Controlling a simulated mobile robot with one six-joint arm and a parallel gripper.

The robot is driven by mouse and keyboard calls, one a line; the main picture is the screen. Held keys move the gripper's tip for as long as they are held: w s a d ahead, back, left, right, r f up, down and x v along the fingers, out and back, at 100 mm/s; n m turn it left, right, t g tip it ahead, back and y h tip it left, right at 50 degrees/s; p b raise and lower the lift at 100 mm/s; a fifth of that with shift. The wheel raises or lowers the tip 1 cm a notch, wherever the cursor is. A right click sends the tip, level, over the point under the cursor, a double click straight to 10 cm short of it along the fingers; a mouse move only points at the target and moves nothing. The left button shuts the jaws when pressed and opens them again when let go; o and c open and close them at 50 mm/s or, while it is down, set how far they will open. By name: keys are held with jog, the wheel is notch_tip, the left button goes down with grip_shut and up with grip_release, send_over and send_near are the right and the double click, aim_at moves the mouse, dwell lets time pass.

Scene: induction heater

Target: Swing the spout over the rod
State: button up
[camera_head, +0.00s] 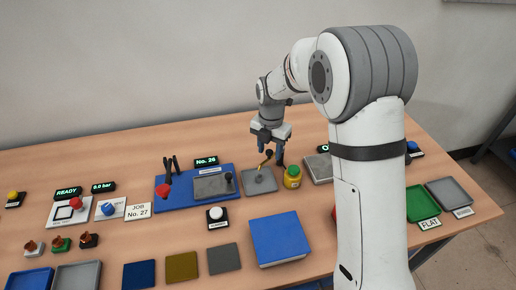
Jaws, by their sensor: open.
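A small brass-coloured bent piece (265,159), which looks like the spout, stands over a grey square plate (268,187) near the middle of the table. My gripper (269,153) points down directly at it, with its dark fingers open around or just beside the piece. I cannot tell whether they touch it. I cannot make out the rod for certain. A short dark upright post (229,178) stands on a grey block (208,188) to the left, on a blue base (176,202).
A blue box (279,240) lies in front. My arm hides part of the right side.

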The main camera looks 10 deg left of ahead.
aim_at(270, 152)
jog(key=shift+r, duration=0.15)
notch_tip(270, 152, up, 8)
jog(key=p, duration=0.5)
dwell(0.4)
